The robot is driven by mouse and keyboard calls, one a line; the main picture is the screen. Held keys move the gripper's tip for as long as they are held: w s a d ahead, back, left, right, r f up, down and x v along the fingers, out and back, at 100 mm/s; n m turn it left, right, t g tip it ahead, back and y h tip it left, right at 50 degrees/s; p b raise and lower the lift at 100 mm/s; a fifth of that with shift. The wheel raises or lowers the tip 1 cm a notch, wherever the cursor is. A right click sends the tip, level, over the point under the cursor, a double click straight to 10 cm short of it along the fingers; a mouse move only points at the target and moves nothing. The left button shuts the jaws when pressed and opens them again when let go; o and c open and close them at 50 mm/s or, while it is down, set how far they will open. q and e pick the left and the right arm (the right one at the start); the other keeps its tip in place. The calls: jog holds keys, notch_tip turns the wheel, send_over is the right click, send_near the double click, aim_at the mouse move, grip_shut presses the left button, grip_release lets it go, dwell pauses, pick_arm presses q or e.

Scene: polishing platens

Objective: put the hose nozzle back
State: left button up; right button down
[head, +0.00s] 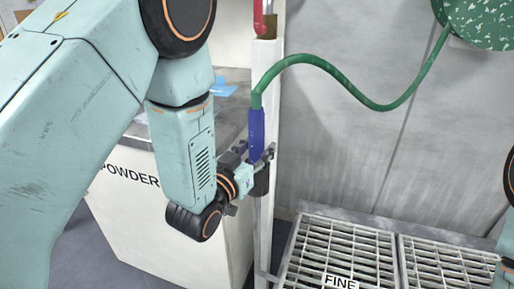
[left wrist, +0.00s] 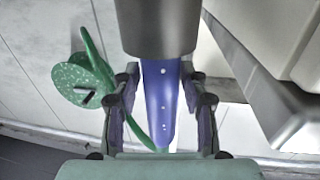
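The blue hose nozzle (head: 257,132) stands upright at the white post in the head view, with the green hose (head: 345,78) leaving its top. Its lower end goes into the dark holder cup (head: 262,181). In the left wrist view the nozzle (left wrist: 162,100) runs into the grey cup (left wrist: 160,25), which hides its end. My left gripper (head: 258,161) is around the nozzle just above the cup. In the left wrist view its fingers (left wrist: 162,108) stand on both sides of the nozzle, with gaps showing, so it looks open. My right gripper is out of view.
The green speckled hose reel (head: 485,20) hangs on the wall at the upper right. A cabinet marked POWDER (head: 180,225) stands left of the white post (head: 266,85). A grating marked FINE (head: 340,250) lies at the lower right. A red object (head: 259,18) is above the nozzle.

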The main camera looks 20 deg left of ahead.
pick_arm(q)
jog(key=shift+o, duration=0.7)
jog(key=shift+s+r, duration=0.15)
jog(key=shift+s+r, duration=0.1)
jog(key=s+a+p, duration=0.2)
jog(key=s+p, duration=0.1)
jog(key=s, duration=0.9)
jog(key=s+a+f+g+y, duration=0.1)
jog(key=s+f+g, duration=0.2)
jog(key=f, duration=0.4)
jog(key=s+a+f+n+g, duration=0.1)
jog(key=s+f+g, duration=0.2)
jog(key=f, duration=0.3)
jog(key=s+a+f+g+y, duration=0.1)
jog(key=s+f+g, duration=0.2)
jog(key=f, duration=0.4)
jog(key=s+f+g, duration=0.4)
jog(key=s, duration=0.4)
jog(key=s+a+f+n+g+y, duration=0.1)
jog(key=s+f+g, duration=0.3)
jog(key=s, duration=0.5)
jog(key=shift+a+n+g, duration=0.25)
jog(key=shift+n+g, duration=0.05)
jog(key=shift+w, duration=0.1)
jog(key=shift+c, duration=0.3)
